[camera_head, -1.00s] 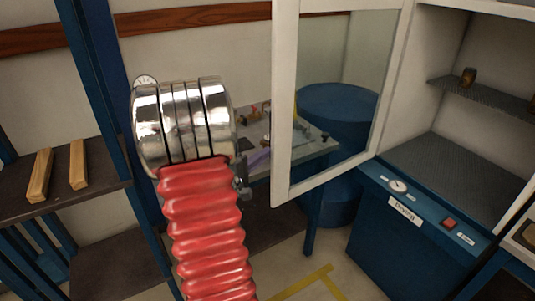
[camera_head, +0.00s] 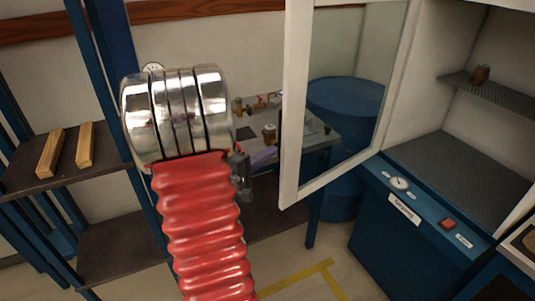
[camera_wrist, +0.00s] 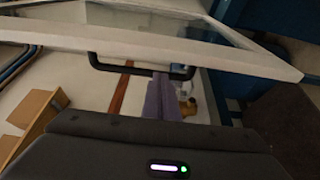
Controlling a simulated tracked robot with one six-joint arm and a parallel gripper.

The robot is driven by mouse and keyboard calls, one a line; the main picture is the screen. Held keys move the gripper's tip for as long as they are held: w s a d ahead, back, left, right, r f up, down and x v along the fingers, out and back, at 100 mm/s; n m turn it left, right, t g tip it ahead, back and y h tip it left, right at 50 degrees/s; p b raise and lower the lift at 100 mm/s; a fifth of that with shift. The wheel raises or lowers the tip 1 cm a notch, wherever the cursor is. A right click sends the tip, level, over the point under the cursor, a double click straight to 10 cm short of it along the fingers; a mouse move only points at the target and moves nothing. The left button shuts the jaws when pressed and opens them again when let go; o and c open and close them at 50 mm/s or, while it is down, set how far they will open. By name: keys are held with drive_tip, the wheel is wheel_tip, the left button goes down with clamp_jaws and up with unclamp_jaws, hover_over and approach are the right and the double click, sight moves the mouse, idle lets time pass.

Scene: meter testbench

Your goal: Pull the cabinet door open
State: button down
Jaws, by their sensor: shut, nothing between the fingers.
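The cabinet door (camera_head: 291,110) is a white frame with a glass pane, and it stands swung open at the left of the cabinet (camera_head: 440,165). In the wrist view the door frame (camera_wrist: 150,42) crosses the top, with its black bar handle (camera_wrist: 107,68) below. My gripper (camera_wrist: 162,78) is shut, with its purple-grey fingers together at the right part of the handle. The fingers overlap the handle in the picture; I cannot tell if they touch it. In the head view my red, ribbed arm hides most of the gripper.
A blue drum (camera_head: 345,105) stands behind the door glass. A bench with small fittings (camera_head: 269,132) is behind my gripper. A dark shelf (camera_head: 30,178) with two wooden blocks (camera_head: 85,144) is at left. Yellow tape (camera_head: 305,279) marks the open floor.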

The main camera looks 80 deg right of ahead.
drive_tip(key=shift+d, duration=0.1)
drive_tip(key=w+d, duration=0.2)
drive_tip(key=w, duration=0.2)
drive_tip(key=s+v, duration=0.1)
drive_tip(key=v, duration=0.8)
drive_tip(key=shift+s+a, duration=0.2)
drive_tip(key=shift+a, duration=0.35)
idle(0.3)
